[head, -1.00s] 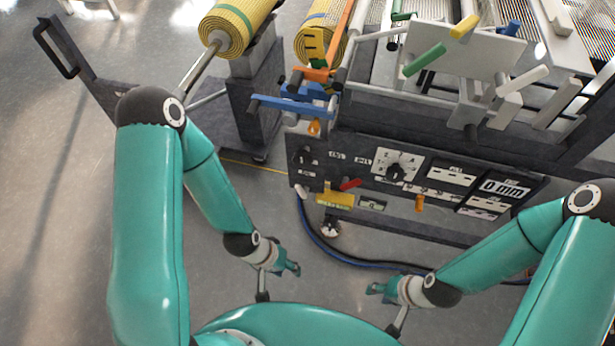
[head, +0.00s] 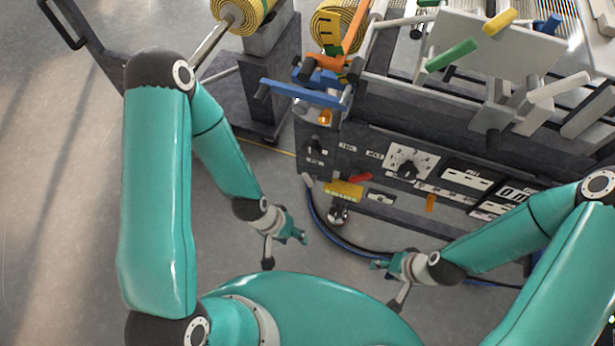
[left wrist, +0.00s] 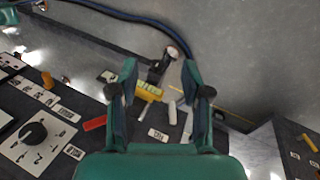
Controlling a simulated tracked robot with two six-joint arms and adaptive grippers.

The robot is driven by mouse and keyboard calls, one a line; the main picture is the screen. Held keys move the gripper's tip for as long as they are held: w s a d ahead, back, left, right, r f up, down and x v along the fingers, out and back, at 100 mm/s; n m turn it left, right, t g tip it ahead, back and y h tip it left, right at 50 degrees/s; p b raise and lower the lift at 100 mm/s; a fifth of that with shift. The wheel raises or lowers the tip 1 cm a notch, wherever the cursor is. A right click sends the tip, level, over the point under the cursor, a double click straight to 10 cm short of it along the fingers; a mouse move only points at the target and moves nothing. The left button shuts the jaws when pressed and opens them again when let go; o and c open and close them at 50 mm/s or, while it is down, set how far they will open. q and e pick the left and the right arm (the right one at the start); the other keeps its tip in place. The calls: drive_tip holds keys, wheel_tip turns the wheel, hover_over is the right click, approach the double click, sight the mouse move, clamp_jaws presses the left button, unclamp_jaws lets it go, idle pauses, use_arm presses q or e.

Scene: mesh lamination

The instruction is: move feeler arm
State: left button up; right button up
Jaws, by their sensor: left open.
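Several coloured arms stand at the left end of the machine, and I cannot tell for certain which is the feeler arm. A blue arm (head: 300,93) lies roughly level there, with an orange piece (head: 327,64) above it and a small orange knob (head: 325,116) below. My left gripper (head: 301,236) hangs below and in front of the machine's panel, apart from these arms. In the left wrist view its two fingers (left wrist: 160,85) are spread with nothing gripped, and the panel lies beyond them. My right gripper (head: 376,264) is low at centre, apart from the machine; its opening is too small to judge.
Yellow rolls (head: 246,14) stand at the back left. Blue hoses (head: 330,238) run along the floor (head: 60,200), which is open at the left.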

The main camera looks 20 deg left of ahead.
use_arm(q)
drive_tip(key=w+a+f+b, duration=0.2)
drive_tip(key=w+f+b, duration=0.3)
drive_tip(key=w+b, duration=0.25)
drive_tip(key=m+t+b, duration=0.2)
drive_tip(key=t+b, duration=0.2)
drive_tip(key=b, duration=2.1)
approach(303, 176)
drive_tip(key=b+x, duration=0.5)
drive_tip(key=x, duration=0.7)
drive_tip(key=shift+w+d+f, duration=0.1)
drive_tip(key=shift+d, duration=0.05)
clamp_jaws()
